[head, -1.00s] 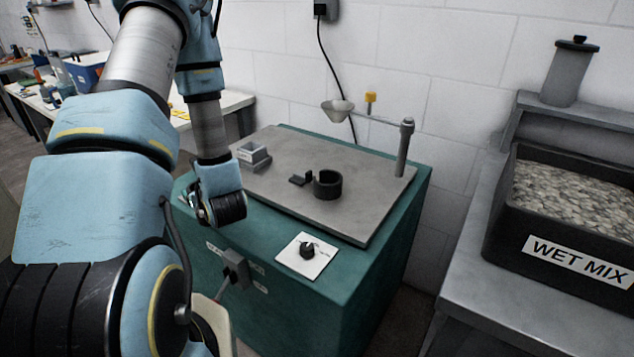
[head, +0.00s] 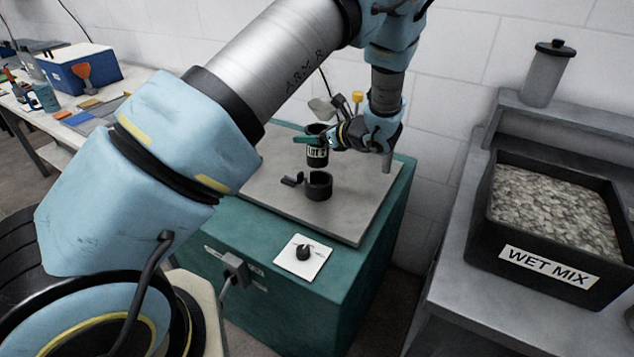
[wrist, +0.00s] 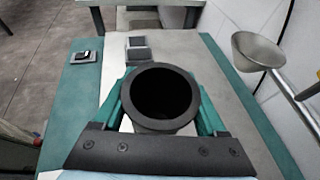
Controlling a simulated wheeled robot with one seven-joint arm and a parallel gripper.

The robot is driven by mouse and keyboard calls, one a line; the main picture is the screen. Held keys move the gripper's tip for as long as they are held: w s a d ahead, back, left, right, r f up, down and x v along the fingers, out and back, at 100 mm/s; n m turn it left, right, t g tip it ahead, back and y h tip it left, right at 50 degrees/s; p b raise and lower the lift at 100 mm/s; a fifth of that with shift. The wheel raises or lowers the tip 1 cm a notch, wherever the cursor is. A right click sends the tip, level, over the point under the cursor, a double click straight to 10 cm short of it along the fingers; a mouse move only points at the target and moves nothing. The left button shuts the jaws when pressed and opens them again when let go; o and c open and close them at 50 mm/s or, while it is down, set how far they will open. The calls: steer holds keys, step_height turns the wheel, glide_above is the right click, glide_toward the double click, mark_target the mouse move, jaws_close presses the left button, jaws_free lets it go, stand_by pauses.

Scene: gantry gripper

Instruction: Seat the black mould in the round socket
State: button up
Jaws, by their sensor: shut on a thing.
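The black mould (head: 317,157) is an upright, open-topped cylinder with a white "LOT" label. My gripper (head: 312,140) is shut on it, with green fingers on either side. In the wrist view I look down into the mould (wrist: 160,65), between the fingers of my gripper (wrist: 163,100). The round socket (head: 319,188) is a short black ring on the grey plate of the green cabinet. The mould shows just above the socket and seems apart from it; exact alignment cannot be told. The socket is hidden in the wrist view.
A small black piece (head: 292,180) sits at the socket's left. A metal funnel (wrist: 258,50) on a side rod is at the right in the wrist view. A grey block (wrist: 138,48) stands on the plate (head: 345,215). A knob panel (head: 303,257) is in front.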

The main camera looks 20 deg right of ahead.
mark_target(312, 164)
step_height(312, 164, down, 10)
steer(key=b, duration=0.5)
steer(key=shift+b, duration=0.35)
steer(key=shift+r, duration=0.1)
steer(key=o, duration=1.3)
steer(key=shift+s, duration=0.1)
steer(key=b+v, duration=0.2)
steer(key=v, duration=1)
steer(key=shift+r, duration=0.1)
